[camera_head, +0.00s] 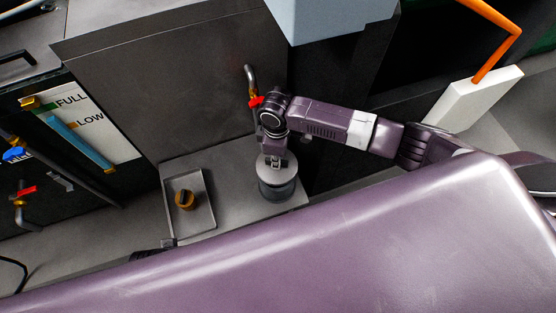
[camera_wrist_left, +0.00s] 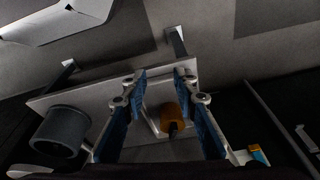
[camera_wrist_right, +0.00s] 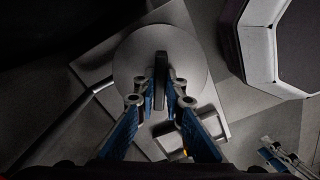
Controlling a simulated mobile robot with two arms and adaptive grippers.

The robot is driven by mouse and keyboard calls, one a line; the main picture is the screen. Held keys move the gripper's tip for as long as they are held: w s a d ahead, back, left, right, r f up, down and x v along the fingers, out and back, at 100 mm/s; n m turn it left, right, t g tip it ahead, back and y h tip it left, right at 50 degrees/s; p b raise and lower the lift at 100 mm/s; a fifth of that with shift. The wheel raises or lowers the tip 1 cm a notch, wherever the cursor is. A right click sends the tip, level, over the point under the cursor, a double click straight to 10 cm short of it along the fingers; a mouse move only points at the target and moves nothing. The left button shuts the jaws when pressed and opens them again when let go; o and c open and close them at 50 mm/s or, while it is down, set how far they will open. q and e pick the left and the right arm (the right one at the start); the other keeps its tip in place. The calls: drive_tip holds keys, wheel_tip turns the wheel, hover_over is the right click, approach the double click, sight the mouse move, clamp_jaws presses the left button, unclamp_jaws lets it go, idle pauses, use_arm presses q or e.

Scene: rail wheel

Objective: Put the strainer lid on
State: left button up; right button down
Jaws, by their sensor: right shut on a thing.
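The strainer lid (camera_head: 272,176) is a round grey disc with an upright handle. It is at the top of the dark cylindrical strainer (camera_head: 278,191) on the metal ledge. I cannot tell whether the lid is seated or just above the rim. My right gripper (camera_wrist_right: 160,82) is shut on the lid's handle, with the lid (camera_wrist_right: 190,58) filling the middle of the right wrist view. The cylindrical strainer (camera_wrist_left: 60,135) also shows at left in the left wrist view.
A shallow tray (camera_head: 205,212) with the brown knob (camera_head: 185,199) lies left of the strainer. A pipe with a red valve handle (camera_head: 256,102) stands behind. My left arm covers the front. A white block (camera_head: 470,97) is at right.

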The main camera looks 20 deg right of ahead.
use_arm(q)
drive_tip(key=shift+f, duration=0.2)
